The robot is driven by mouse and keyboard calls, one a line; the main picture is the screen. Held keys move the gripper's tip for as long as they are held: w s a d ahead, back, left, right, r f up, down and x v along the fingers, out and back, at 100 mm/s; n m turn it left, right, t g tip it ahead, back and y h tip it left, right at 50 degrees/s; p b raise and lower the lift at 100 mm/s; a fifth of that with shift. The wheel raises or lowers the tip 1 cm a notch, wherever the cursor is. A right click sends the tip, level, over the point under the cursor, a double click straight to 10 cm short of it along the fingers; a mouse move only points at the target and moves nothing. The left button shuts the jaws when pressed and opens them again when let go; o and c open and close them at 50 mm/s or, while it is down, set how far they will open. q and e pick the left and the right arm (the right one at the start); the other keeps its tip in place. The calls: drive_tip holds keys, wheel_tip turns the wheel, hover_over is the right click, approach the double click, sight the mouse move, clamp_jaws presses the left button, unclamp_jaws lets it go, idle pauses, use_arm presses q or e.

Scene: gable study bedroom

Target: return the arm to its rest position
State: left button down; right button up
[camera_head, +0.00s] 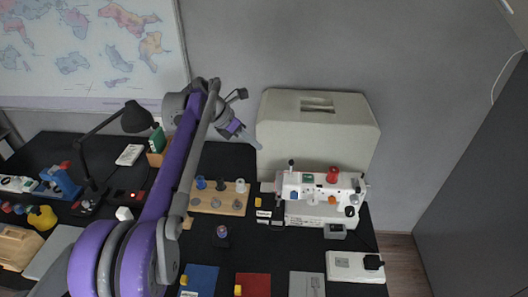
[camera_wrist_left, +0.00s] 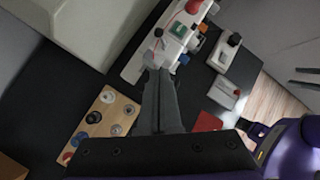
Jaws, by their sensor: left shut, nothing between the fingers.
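My left arm (camera_head: 183,155) comes in from the lower left of the head view, purple and grey, and reaches up over the black table. In the left wrist view the closed fingers (camera_wrist_left: 158,65) point toward the white sewing machine (camera_wrist_left: 180,35), with the table below. I cannot tell whether they touch anything.
The beige machine cover (camera_head: 317,140) and the sewing machine (camera_head: 318,192) stand at the back right. A wooden spool board (camera_head: 217,206) lies mid-table. A black desk lamp (camera_head: 137,118) stands at left. A white foot pedal (camera_head: 350,266) lies at right. Notebooks line the front edge.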

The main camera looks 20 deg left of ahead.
use_arm(q)
drive_tip(key=shift+s+a+r, duration=0.25)
drive_tip(key=shift+a+r, duration=0.1)
drive_tip(key=shift+r, duration=0.2)
drive_tip(key=shift+s, duration=0.1)
drive_tip(key=s+d+f+m+y, duration=0.1)
drive_tip(key=s+f+m+y, duration=0.1)
drive_tip(key=s+f+m, duration=0.4)
drive_tip(key=s+d+f+m+t+y, duration=0.1)
drive_tip(key=s+f+m, duration=0.5)
drive_tip(key=s+m, duration=0.6)
drive_tip(key=s+d+f+m+y, duration=0.2)
drive_tip(key=s+f+m, duration=0.3)
drive_tip(key=s+m, duration=0.5)
drive_tip(key=s+y, duration=0.1)
drive_tip(key=s, duration=0.4)
drive_tip(key=shift+s+d+f+y, duration=0.25)
drive_tip(key=shift+d+f+y, duration=0.05)
drive_tip(key=shift+d+f, duration=0.1)
